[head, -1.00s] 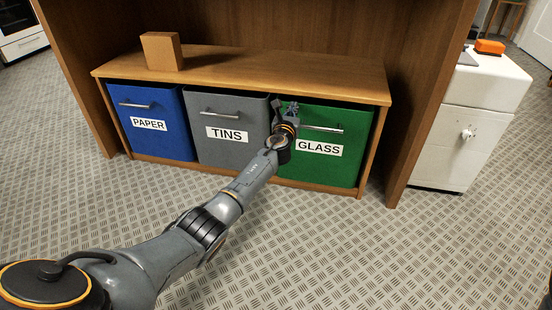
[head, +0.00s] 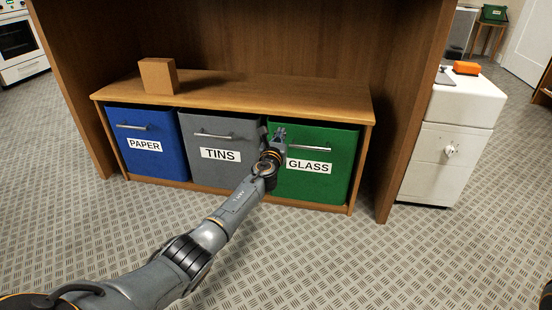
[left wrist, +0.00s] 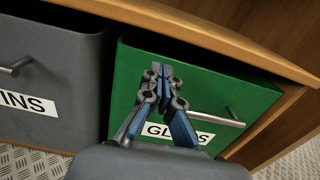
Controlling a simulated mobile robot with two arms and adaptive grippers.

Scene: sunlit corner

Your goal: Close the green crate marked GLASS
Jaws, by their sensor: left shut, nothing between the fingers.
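The green crate (head: 345,175) marked GLASS stands in the right bay of the wooden unit, its front roughly level with the frame. I cannot tell exactly how far in it sits. It has a metal bar handle (head: 310,148) above the white label (head: 309,166). My left gripper (head: 279,132) is shut and empty in front of the crate's upper left part, left of the handle. The left wrist view shows the closed fingers (left wrist: 160,72) over the green front (left wrist: 205,90), partly covering the label. Contact is unclear. My right gripper is out of view.
The grey TINS crate (head: 215,172) and blue PAPER crate (head: 155,165) stand to the left. A brown block (head: 158,77) sits on the wooden top (head: 260,92). A white cabinet (head: 430,160) with an orange item (head: 466,68) stands right. Floor in front is open.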

